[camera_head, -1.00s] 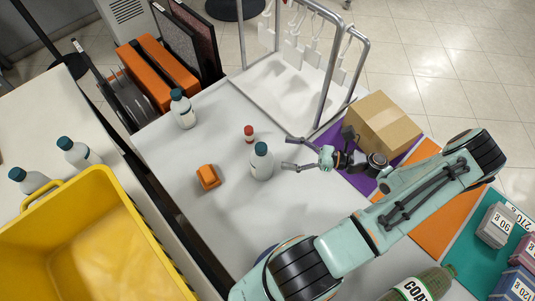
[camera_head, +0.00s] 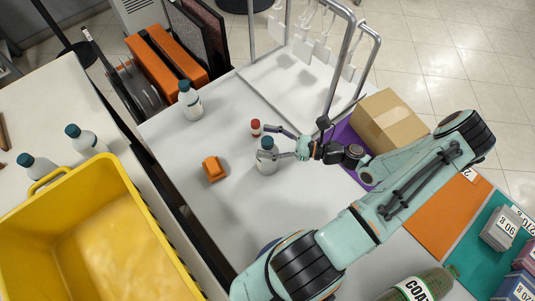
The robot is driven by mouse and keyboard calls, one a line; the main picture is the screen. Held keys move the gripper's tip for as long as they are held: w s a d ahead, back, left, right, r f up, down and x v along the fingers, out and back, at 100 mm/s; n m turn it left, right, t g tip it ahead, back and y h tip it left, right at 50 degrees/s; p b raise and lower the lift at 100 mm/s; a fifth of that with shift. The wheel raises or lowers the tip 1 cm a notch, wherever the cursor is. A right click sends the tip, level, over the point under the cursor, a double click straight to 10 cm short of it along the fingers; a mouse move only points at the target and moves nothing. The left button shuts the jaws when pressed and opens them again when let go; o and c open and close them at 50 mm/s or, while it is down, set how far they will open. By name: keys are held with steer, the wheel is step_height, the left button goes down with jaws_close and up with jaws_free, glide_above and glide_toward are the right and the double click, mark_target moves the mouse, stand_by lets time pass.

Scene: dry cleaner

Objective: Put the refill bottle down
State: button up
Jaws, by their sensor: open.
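Several white bottles with teal caps are in view, and I cannot tell which is the refill bottle. One bottle (camera_head: 267,162) stands upright on the grey table near the middle. My gripper (camera_head: 271,144) is open, with its fingers on either side of this bottle near its upper part; I cannot tell whether they touch it. A second bottle (camera_head: 190,106) stands at the back left of the same table. Two more, one bottle (camera_head: 84,142) and another (camera_head: 36,168), stand on the left counter behind the yellow bin.
An orange block-like object (camera_head: 214,169) and a small red-capped bottle (camera_head: 256,128) are close to my gripper. A metal rack (camera_head: 335,75) and cardboard box (camera_head: 391,122) stand behind. The yellow bin (camera_head: 160,215) fills the lower left. The table's front middle is clear.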

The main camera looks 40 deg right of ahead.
jaws_close()
stand_by(0.3)
